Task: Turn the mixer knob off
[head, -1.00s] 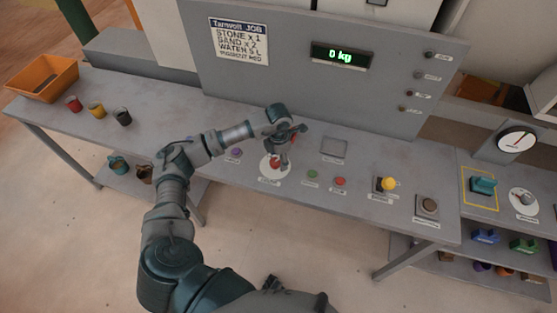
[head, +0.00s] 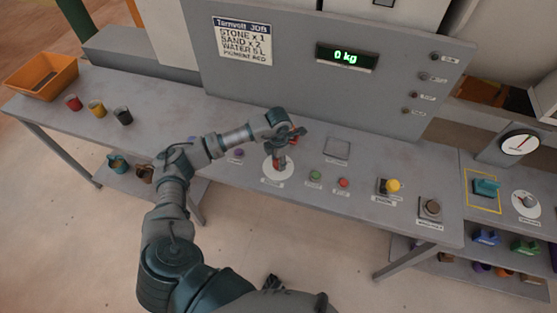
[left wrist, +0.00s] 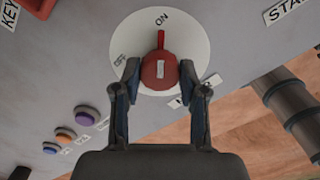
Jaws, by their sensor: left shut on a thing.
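The mixer knob (left wrist: 158,72) is red, with a red pointer, on a round white dial (left wrist: 200,50) marked ON and OFF. In the left wrist view its pointer is at the ON mark, and OFF lies to the left. My left gripper (left wrist: 159,80) is shut on the knob, one finger on each side. In the head view the white dial (head: 267,172) sits on the grey bench, and my left gripper (head: 280,158) is over it, hiding much of the knob.
On the bench right of the dial are a green button (head: 315,175), a red button (head: 343,183) and a yellow knob (head: 393,185). A purple button (head: 238,153) is to the left. The grey panel behind has a display (head: 346,57) reading 0 kg.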

